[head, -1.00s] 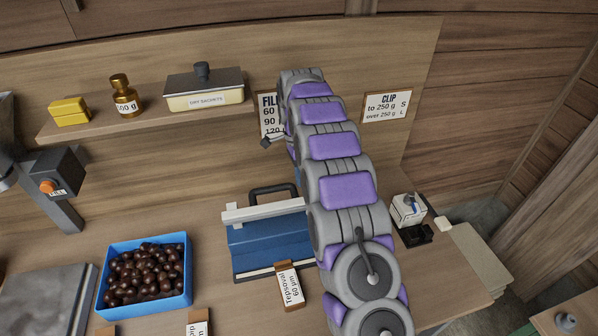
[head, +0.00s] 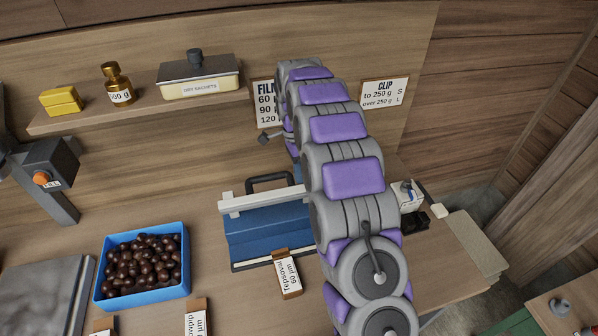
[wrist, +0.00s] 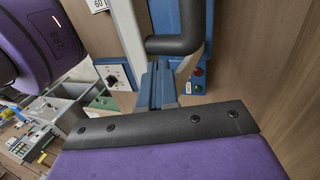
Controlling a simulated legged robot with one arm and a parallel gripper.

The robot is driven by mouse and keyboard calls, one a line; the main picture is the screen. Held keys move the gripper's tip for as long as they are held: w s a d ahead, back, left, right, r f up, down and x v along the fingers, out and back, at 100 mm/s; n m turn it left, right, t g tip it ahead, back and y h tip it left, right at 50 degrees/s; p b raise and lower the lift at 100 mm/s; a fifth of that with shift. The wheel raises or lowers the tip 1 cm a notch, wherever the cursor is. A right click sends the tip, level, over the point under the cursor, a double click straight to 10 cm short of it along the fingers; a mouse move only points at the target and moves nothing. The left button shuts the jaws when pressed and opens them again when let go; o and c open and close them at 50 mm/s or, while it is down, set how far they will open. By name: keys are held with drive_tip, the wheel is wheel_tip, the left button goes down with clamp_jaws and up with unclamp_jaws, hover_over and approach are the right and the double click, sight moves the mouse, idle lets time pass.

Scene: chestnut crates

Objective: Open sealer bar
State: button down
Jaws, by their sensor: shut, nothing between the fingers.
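The sealer (head: 268,228) is a blue bench unit with a pale bar (head: 245,202) across it and a black loop handle (head: 270,179) behind the bar. My arm covers its right end in the head view. In the wrist view the black handle (wrist: 182,44) is large, just beyond my gripper (wrist: 157,66). My gripper's blue-grey fingers are shut and empty. Their tips look close to the handle's lower left bend; I cannot tell whether they touch. My gripper is hidden behind my arm in the head view.
A blue crate (head: 98,285) of chestnuts stands left of the sealer. A small "Tepsoval" label block (head: 288,274) stands at its front. The shelf (head: 150,108) above holds a sachet box and a gold weight. A white box (head: 407,194) is at right, partly behind my arm.

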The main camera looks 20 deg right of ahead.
sight(303, 187)
drive_tip(key=shift+s+f+t, duration=0.2)
drive_tip(key=shift+s+t, duration=0.3)
drive_tip(key=shift+s, duration=0.25)
drive_tip(key=shift+s+f+t, duration=0.2)
drive_tip(key=shift+s+t, duration=0.3)
drive_tip(key=shift+s, duration=0.2)
drive_tip(key=shift+r, duration=0.1)
wheel_tip(303, 187, up, 17)
drive_tip(key=w+p, duration=0.2)
drive_tip(key=s+a+n+b, duration=0.15)
drive_tip(key=s+n, duration=0.65)
drive_tip(key=s, duration=1)
drive_tip(key=s+f+n, duration=0.4)
drive_tip(key=s+n, duration=0.1)
drive_tip(key=s, duration=0.6)
drive_tip(key=s+a+f+n+b, duration=0.1)
drive_tip(key=s+f+n, duration=0.3)
drive_tip(key=s, duration=0.7)
drive_tip(key=shift+s+a+n, duration=0.15)
drive_tip(key=shift+s+n, duration=0.25)
drive_tip(key=shift+n, duration=0.1)
drive_tip(key=shift+f, duration=0.15)
